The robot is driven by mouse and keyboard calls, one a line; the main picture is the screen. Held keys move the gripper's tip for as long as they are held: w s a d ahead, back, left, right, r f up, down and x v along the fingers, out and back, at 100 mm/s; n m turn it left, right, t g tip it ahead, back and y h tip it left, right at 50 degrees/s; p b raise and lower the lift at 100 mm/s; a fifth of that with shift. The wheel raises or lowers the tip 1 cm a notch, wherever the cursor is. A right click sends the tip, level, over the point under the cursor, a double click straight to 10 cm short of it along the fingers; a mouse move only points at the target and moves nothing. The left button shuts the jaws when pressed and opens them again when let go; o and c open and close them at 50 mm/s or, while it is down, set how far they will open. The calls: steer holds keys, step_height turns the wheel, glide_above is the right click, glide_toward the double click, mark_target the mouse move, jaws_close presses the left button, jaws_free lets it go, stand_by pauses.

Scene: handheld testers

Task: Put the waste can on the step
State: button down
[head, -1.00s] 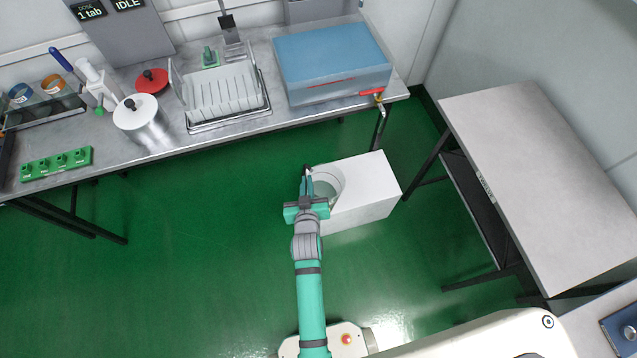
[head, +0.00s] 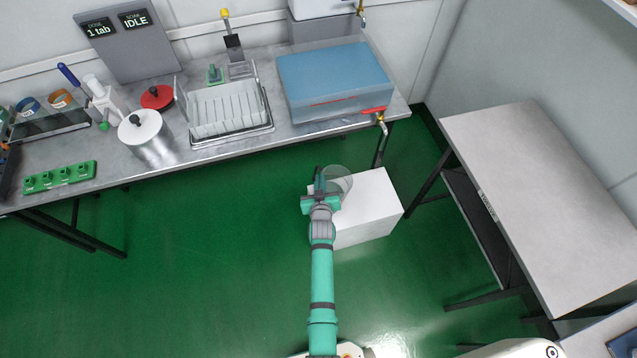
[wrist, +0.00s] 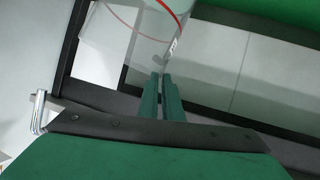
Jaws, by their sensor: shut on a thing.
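The waste can (head: 340,180) is a clear, round, see-through can. In the head view it overlaps the far left corner of the white step (head: 372,205); I cannot tell whether it touches the step's top. The step is a low white block on the green floor. My gripper (head: 318,184) is at the can's left side, its fingers shut on the can wall. In the wrist view the can (wrist: 150,30), with a red line round it, shows at the top beyond the fingertips (wrist: 160,80). My gripper hides part of the step's left side.
A steel bench (head: 300,137) stands behind the step, with a blue-lidded tub (head: 335,80), a rack (head: 225,105) and a metal pot (head: 147,135). A grey table (head: 545,200) stands to the right. The green floor (head: 200,260) to the left is clear.

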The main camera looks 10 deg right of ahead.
steer(key=shift+w+d, duration=0.2)
steer(key=shift+w, duration=0.2)
steer(key=shift+s+f, duration=0.1)
steer(key=shift+f, duration=1.7)
steer(key=c, duration=2.4)
jaws_free()
steer(key=shift+s+a+f, duration=0.1)
steer(key=shift+s+f, duration=0.05)
steer(key=shift+f, duration=0.1)
steer(key=o, duration=0.5)
steer(key=shift+c, duration=0.2)
steer(key=shift+r, duration=0.1)
steer(key=shift+r, duration=0.1)
